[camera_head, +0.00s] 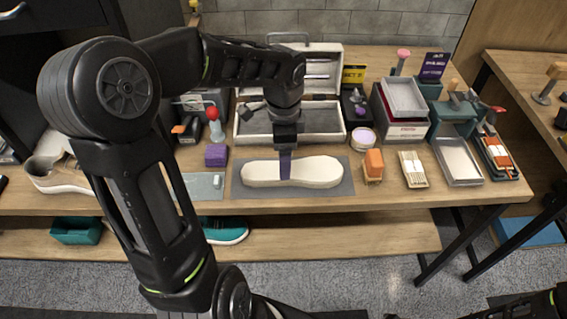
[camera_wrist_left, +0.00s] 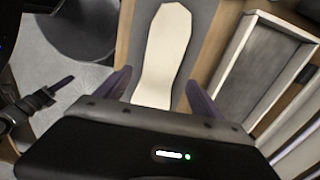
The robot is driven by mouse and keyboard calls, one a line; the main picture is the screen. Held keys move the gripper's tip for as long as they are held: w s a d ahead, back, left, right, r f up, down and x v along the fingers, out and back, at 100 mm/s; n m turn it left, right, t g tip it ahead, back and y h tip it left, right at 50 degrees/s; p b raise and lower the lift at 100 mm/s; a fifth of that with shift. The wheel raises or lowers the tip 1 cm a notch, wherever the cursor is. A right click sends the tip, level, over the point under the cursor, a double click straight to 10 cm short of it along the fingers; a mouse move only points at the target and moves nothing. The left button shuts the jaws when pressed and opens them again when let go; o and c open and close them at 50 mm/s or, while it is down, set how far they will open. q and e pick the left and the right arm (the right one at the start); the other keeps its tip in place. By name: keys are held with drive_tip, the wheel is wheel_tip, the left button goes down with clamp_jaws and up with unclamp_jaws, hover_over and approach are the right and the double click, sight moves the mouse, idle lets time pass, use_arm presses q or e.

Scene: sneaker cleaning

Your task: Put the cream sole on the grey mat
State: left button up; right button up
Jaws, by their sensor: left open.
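The cream sole (camera_head: 318,172) lies flat on the grey mat (camera_head: 247,191) near the front edge of the table. In the left wrist view the sole (camera_wrist_left: 164,55) lies lengthwise on the mat (camera_wrist_left: 197,42). My left gripper (camera_head: 286,176) is over the sole, pointing down. In the left wrist view its two purple fingers (camera_wrist_left: 158,92) are apart, one on each side of the sole, with nothing clamped between them. Whether the fingers touch the mat cannot be told. My right gripper is not clearly in view; only part of my right arm shows at the bottom right.
An open case (camera_head: 239,130) stands behind the mat. A purple block (camera_head: 216,155) and a smaller mat (camera_head: 204,188) are to the left. An orange-topped brush (camera_head: 374,165), another brush (camera_head: 413,169) and a metal tray (camera_head: 458,162) are to the right.

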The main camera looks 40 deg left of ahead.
use_arm(q)
wheel_tip(320, 180, up, 8)
drive_tip(key=shift+f, duration=0.25)
idle(0.5)
